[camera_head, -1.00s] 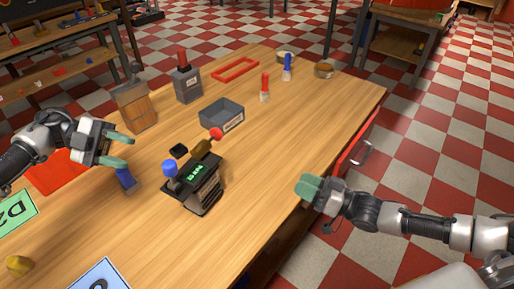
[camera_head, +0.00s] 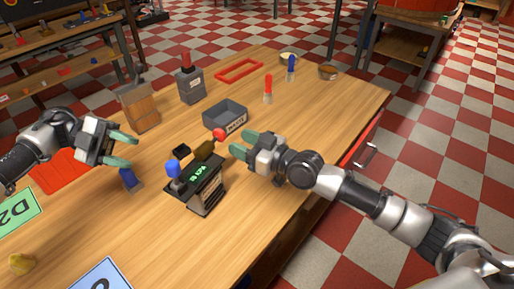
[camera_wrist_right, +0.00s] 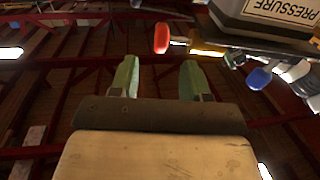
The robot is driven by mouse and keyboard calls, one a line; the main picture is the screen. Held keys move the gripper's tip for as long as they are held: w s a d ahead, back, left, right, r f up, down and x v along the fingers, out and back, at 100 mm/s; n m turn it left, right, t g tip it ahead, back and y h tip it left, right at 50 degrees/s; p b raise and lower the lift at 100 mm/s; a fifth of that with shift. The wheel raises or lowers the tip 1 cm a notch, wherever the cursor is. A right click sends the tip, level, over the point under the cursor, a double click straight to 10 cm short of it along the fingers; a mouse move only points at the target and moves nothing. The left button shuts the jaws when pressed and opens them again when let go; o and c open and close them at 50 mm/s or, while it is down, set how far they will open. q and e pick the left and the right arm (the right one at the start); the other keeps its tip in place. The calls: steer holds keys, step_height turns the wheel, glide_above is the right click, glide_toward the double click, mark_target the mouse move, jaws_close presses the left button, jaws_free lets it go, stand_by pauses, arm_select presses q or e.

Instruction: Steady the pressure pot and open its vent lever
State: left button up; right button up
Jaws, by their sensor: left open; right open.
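The pressure pot (camera_head: 203,192) appears to be the dark block with a lit green display, upright in the middle of the table. A lever (camera_head: 206,148) with a red tip (camera_head: 219,134) sticks up at its back, and a blue knob (camera_head: 173,168) sits at its left. My right gripper (camera_head: 243,143) is open and empty, just right of the red tip and apart from it. In the right wrist view the red tip (camera_wrist_right: 161,38) shows beyond the open fingers, with a grey body labelled PRESSURE (camera_wrist_right: 270,12) at upper right. My left gripper (camera_head: 130,151) is open and empty, left of the pot.
A grey bin (camera_head: 225,114) stands behind the pot. A small blue-topped item (camera_head: 130,179) is beneath my left gripper, beside a red mat (camera_head: 62,170). A wooden container (camera_head: 139,106) and a grey block (camera_head: 190,86) stand further back. The right front tabletop is clear.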

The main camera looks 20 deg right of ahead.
mark_target(225, 136)
steer(key=x, duration=0.6)
steer(key=shift+w+a, duration=0.1)
jaws_close()
stand_by(1.0)
